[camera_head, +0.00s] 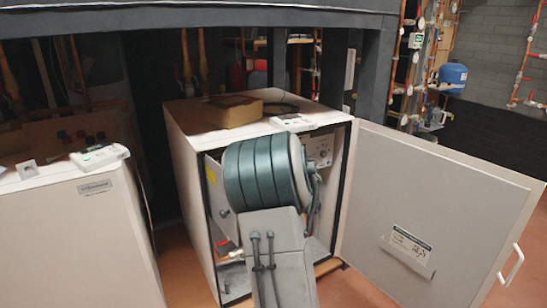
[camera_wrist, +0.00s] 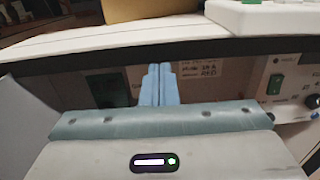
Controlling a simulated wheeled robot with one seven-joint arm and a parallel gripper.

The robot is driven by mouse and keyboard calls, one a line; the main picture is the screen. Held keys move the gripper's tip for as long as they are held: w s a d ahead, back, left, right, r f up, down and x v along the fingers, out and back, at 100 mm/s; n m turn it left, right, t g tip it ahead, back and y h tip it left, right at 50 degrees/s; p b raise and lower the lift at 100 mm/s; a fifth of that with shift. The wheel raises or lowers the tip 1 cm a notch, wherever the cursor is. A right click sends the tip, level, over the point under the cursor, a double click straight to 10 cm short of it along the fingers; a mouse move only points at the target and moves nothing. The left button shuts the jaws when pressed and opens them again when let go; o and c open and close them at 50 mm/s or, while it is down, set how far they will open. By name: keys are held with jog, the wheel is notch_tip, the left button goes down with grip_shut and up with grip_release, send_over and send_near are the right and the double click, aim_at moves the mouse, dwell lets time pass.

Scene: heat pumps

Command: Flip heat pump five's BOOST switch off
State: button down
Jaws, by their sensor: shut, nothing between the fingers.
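An open heat pump cabinet (camera_head: 185,150) stands in the middle of the head view; I cannot read a number on it. In the wrist view, my gripper (camera_wrist: 160,68) is shut and empty, with its blue fingers pointing into the cabinet under its top edge. A dark green switch (camera_wrist: 107,88) in a dark frame sits on the inner panel left of the fingers. I cannot read which is BOOST, nor either switch's position. My arm hides the fingers in the head view.
The cabinet door (camera_head: 430,210) stands wide open to the right. A cardboard box (camera_head: 232,110) and a white device (camera_head: 292,122) lie on top. A handwritten label (camera_wrist: 203,72) is right of the fingers. Another closed pump (camera_head: 80,235) stands at the left.

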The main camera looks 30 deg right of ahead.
jog(key=shift+s+a+r+p, duration=0.15)
jog(key=shift+s+a, duration=0.05)
jog(key=shift+s, duration=0.75)
jog(key=shift+s+a+r+p, duration=0.1)
jog(key=shift+s+a+p, duration=0.1)
jog(key=shift+s, duration=0.7)
jog(key=shift+s+a+r+p, duration=0.1)
jog(key=shift+s+a+r, duration=0.1)
jog(key=shift+s, duration=0.75)
jog(key=s+a+r+m+g+h+p, duration=0.2)
jog(key=s+a+r+m+g+p, duration=0.15)
jog(key=r+m+p, duration=0.5)
jog(key=s+a+r+m+g+h+p, duration=0.1)
jog(key=s+a+r+m+g+p, duration=0.4)
jog(key=m+p, duration=0.55)
jog(key=s+a+r+m+g+y+p, duration=0.1)
jog(key=s+a+r+m+g+p, duration=0.1)
jog(key=s+a+r+m+p, duration=0.2)
jog(key=s+a+r+m+g+y+p, duration=0.1)
jog(key=s+a+r+m+g+p, duration=0.1)
jog(key=s+a+r+m+p, duration=0.2)
jog(key=s+a+r+m+g+y+p, duration=0.1)
jog(key=s+a+r+m+g+p, duration=0.2)
jog(key=s+a+m+p, duration=0.5)
jog(key=s+a+r+p, duration=0.1)
jog(key=s, duration=0.5)
jog(key=shift+s+r+m+y+p, duration=0.3)
jog(key=shift+s+m, duration=0.1)
